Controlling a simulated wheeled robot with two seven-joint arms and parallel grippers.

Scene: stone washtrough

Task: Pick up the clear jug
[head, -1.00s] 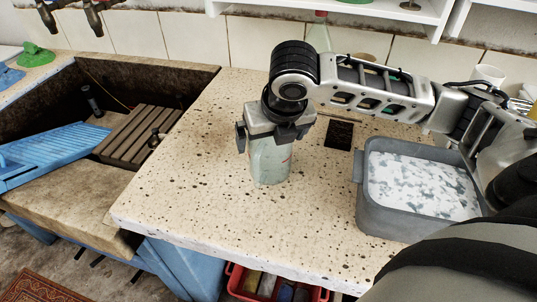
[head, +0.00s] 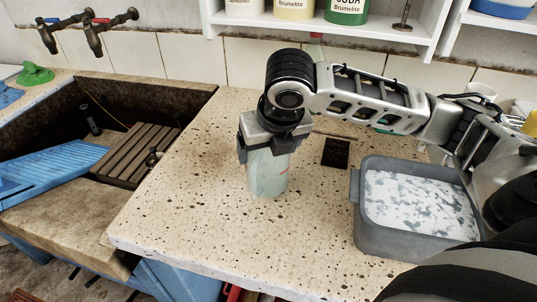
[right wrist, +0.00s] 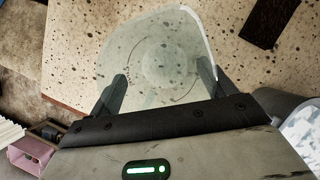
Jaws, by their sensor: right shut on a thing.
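The clear jug (head: 268,178) is a pale, see-through vessel with a small red mark, upright at the middle of the speckled stone counter. My right gripper (head: 266,152) comes down over it from above and is shut on its upper part, one finger on each side. In the right wrist view the jug (right wrist: 160,50) shows between the two fingers of the gripper (right wrist: 162,85). The gripper hides the jug's top. I cannot tell whether the jug's base touches the counter. My left gripper is not in view.
A grey basin (head: 360,215) of foamy water stands right of the jug. A dark square (head: 336,153) lies behind it on the counter. The stone trough (head: 60,190) with a blue washboard (head: 50,165) is at left. A shelf (head: 320,32) hangs above. Counter front is clear.

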